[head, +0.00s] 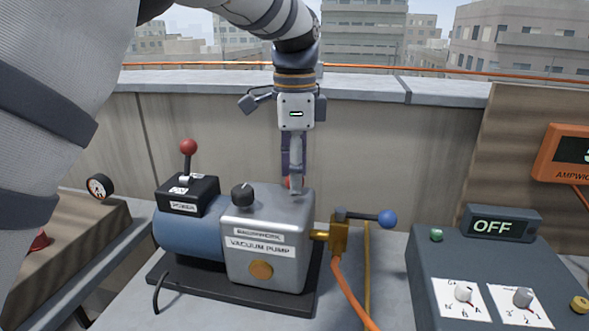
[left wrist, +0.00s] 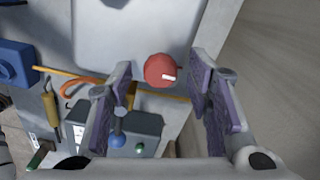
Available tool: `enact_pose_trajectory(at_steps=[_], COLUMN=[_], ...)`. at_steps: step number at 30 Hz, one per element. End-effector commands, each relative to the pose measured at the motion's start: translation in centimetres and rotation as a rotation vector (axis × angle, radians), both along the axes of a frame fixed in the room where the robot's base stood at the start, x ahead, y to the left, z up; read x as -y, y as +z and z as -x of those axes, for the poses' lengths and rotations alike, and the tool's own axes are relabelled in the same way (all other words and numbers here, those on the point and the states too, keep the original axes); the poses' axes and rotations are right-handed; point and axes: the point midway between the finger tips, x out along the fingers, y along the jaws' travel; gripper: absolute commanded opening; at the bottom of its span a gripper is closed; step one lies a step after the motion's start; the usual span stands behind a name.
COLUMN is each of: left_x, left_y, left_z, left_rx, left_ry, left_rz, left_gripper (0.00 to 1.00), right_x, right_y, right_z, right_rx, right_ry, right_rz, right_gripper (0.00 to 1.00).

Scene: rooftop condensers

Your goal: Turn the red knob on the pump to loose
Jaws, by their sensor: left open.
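The vacuum pump (head: 268,245) is a silver box on a dark base with a blue motor (head: 186,236) at its left. The red knob (left wrist: 160,69) sits on the pump's pale surface in the left wrist view. Its white pointer mark points to the right. My left gripper (head: 292,186) points down at the pump's back right top. Its fingers are open, one on each side of the red knob in the wrist view; contact is not visible. My right gripper is not in view.
A black knob (head: 243,194) and a red-ball lever (head: 188,148) stand left of my gripper. A brass valve with a blue-ball handle (head: 387,218) and an orange hose (head: 352,290) are at the right. A grey box reading OFF (head: 492,226) stands further right. A parapet wall (head: 420,150) rises behind.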

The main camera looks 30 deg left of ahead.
Motion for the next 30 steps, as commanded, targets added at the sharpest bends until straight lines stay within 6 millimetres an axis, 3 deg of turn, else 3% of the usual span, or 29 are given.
enact_pose_trajectory(at_steps=[1,7,20,30], left_x=[0.0,0.0,0.0,0.0], left_y=[0.0,0.0,0.2,0.2], left_z=[0.0,0.0,0.0,0.0], left_rx=[0.000,0.000,0.001,0.001], left_ry=[0.000,0.000,0.074,0.352], left_rz=[0.000,0.000,0.000,0.001], left_gripper=[0.44,0.00,0.00,0.00], right_x=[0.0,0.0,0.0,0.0], right_y=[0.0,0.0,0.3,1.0], right_z=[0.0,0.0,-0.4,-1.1], right_rx=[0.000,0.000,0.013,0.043], right_ry=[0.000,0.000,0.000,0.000], right_rz=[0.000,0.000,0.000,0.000], right_gripper=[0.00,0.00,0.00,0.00])
